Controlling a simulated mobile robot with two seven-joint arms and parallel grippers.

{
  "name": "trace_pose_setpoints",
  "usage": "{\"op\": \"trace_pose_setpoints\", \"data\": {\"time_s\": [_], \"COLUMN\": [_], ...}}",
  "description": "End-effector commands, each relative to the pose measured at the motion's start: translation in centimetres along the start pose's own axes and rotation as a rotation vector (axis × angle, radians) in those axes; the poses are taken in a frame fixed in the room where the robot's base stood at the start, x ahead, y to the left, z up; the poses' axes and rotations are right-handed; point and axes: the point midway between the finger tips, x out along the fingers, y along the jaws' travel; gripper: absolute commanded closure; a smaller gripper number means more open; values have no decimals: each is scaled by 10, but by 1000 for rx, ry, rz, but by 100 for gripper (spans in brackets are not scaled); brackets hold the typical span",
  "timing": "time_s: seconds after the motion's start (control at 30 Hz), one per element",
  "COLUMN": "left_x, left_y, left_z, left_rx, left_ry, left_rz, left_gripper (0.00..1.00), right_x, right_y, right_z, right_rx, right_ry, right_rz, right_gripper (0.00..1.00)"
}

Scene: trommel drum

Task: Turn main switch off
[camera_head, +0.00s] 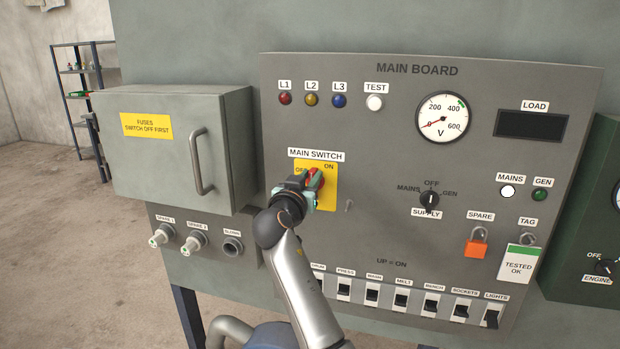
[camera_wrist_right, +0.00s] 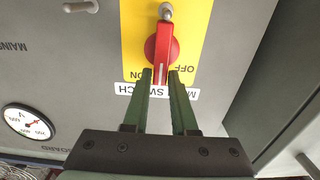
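The main switch is a red rotary handle on a yellow plate (camera_head: 329,199), under the MAIN SWITCH label (camera_head: 316,155). The red handle (camera_wrist_right: 165,48) shows well in the right wrist view, where the lettering is upside down. Its end points between the ON and OFF marks. My right gripper (camera_wrist_right: 161,76) has one green finger on each side of that end, with little or no gap, and looks shut on it. In the head view the right gripper (camera_head: 312,184) covers much of the handle and part of OFF. My left gripper is not in view.
A grey fuse box (camera_head: 160,165) with a protruding handle (camera_head: 201,162) stands close left of the switch. Several breakers (camera_head: 402,299) line the board's bottom. A small metal peg (camera_head: 349,205) sticks out right of the plate. A supply selector (camera_head: 430,200) is farther right.

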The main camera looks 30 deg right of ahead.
Motion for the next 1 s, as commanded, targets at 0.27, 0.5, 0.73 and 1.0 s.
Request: {"op": "trace_pose_setpoints", "data": {"time_s": [0.27,0.5,0.73,1.0], "left_x": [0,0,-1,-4], "left_y": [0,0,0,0], "left_z": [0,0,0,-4], "left_rx": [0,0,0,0], "left_ry": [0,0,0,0], "left_rz": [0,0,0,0], "left_gripper": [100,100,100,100], "right_x": [0,0,0,0], "right_y": [0,0,0,-4], "right_z": [0,0,-1,-2], "right_rx": [0,0,-17,-139], "right_ry": [0,0,1,1], "right_rz": [0,0,0,0], "right_gripper": [100,100,100,100]}}
